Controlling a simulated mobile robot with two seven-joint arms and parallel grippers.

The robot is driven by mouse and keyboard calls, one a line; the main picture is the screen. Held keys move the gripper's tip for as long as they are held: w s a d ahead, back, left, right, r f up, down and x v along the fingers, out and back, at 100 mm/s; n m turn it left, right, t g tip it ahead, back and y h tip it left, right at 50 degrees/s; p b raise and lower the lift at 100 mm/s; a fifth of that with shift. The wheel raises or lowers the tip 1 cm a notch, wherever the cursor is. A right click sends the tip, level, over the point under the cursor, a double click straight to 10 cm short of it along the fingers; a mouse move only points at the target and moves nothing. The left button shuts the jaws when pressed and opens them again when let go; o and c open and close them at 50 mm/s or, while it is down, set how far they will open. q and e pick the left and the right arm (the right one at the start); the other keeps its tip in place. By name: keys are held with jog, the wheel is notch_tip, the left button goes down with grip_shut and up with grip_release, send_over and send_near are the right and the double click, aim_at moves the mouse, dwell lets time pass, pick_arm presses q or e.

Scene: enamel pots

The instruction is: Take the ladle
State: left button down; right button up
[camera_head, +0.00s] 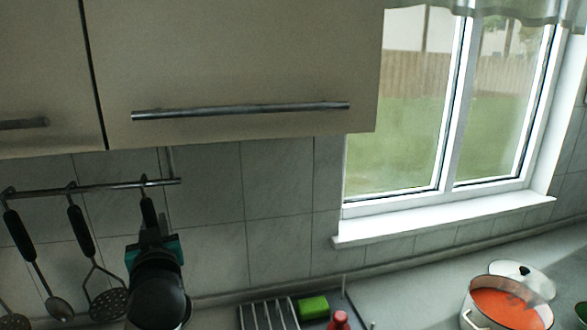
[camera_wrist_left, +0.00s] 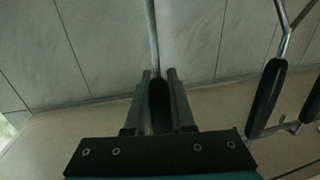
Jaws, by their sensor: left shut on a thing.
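A utensil with a black handle (camera_head: 148,212) hangs at the right end of the wall rail (camera_head: 105,187). Its lower end is hidden behind my left arm in the head view, so I cannot see a ladle bowl. My left gripper (camera_head: 149,232) is at this handle. In the left wrist view the two fingers are shut on the black handle (camera_wrist_left: 158,100), one on each side, and its thin metal shaft (camera_wrist_left: 152,30) runs up out of the picture. My right gripper is not in view.
A slotted masher (camera_head: 107,302) and a spoon (camera_head: 59,308) hang left of my gripper. A cabinet (camera_head: 230,60) overhangs the rail. On the counter are a dish rack (camera_head: 268,316), a green sponge (camera_head: 313,307), a red-topped item (camera_head: 340,320) and a pot of red soup (camera_head: 503,310) with a white lid (camera_head: 530,278).

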pick_arm(q)
jog(key=shift+r, duration=0.15)
jog(key=shift+s+r+p, duration=0.1)
jog(key=shift+r+p, duration=1.3)
jog(key=shift+r, duration=0.15)
